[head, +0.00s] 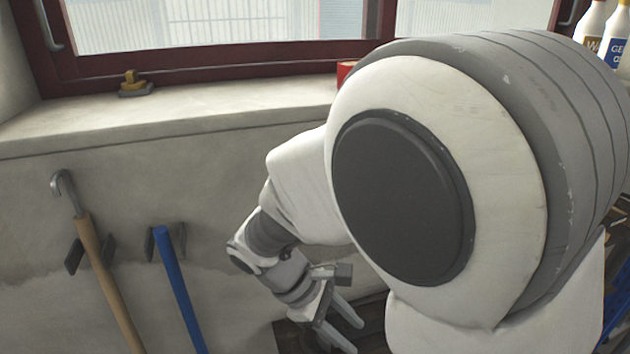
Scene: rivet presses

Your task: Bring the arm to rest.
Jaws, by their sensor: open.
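My arm fills the right half of the head view, with a large round joint close to the camera. The arm reaches down and left from there, and my gripper (346,334) hangs at the bottom middle of the view. Its two fingers are apart, with nothing seen between them. The gripper is in front of the wall, above a dark surface at the bottom edge. The large joint hides much of what lies behind it on the right.
A window with a dark red frame (200,66) stands above a pale sill (200,108). A small yellow-and-grey object (133,85) sits on the sill. A wooden handle (107,280) and a blue handle (178,290) stand at wall hooks on the left. White bottles (592,25) show at top right.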

